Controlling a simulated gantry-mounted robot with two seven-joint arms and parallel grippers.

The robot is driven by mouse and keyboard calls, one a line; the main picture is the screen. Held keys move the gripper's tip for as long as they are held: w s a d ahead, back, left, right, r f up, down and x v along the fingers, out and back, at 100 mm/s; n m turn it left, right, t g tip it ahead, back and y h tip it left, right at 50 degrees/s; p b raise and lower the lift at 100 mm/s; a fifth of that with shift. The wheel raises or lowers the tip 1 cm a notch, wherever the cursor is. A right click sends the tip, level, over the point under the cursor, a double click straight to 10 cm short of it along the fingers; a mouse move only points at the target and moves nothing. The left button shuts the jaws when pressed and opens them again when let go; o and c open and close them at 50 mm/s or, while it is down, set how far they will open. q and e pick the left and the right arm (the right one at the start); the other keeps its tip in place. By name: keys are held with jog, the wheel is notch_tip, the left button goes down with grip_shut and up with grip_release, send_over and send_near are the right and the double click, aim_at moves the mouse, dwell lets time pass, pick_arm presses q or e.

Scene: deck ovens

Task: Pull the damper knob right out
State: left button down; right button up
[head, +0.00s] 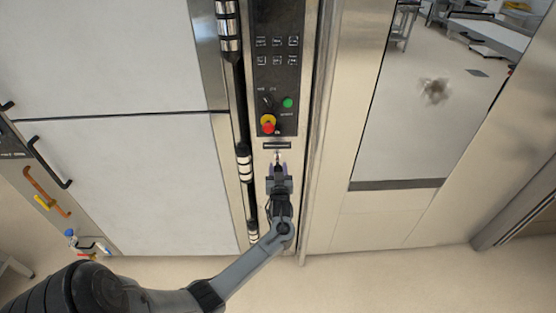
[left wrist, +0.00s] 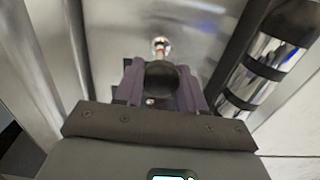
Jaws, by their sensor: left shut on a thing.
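The damper knob is a black ball (left wrist: 161,76) on a thin metal rod (left wrist: 160,48) that comes out of the oven's steel front. My left gripper (left wrist: 158,85) has its purple fingers on both sides of the ball and is shut on it. A length of bare rod shows between the ball and the steel face. In the head view my left gripper (head: 278,170) is at the narrow steel column, just below the control panel (head: 277,75); there the fingers mostly hide the knob. My right gripper is in neither view.
A red and yellow stop button (head: 268,124) and a green button (head: 288,103) sit above the gripper. A dark upright bar with shiny bands (head: 244,165) runs close on the left. White oven doors (head: 120,170) fill the left; a steel cabinet (head: 385,215) stands right.

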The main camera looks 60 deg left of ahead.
pick_arm(q)
jog(key=shift+r, duration=0.2)
jog(key=c, duration=0.9)
grip_release()
jog(key=shift+c, duration=0.2)
jog(key=shift+o, duration=1.3)
jog(key=shift+s+d+f, duration=0.1)
jog(key=shift+d+f, duration=0.1)
jog(key=shift+a, duration=0.1)
jog(key=p+v, duration=0.2)
jog(key=v, duration=0.9)
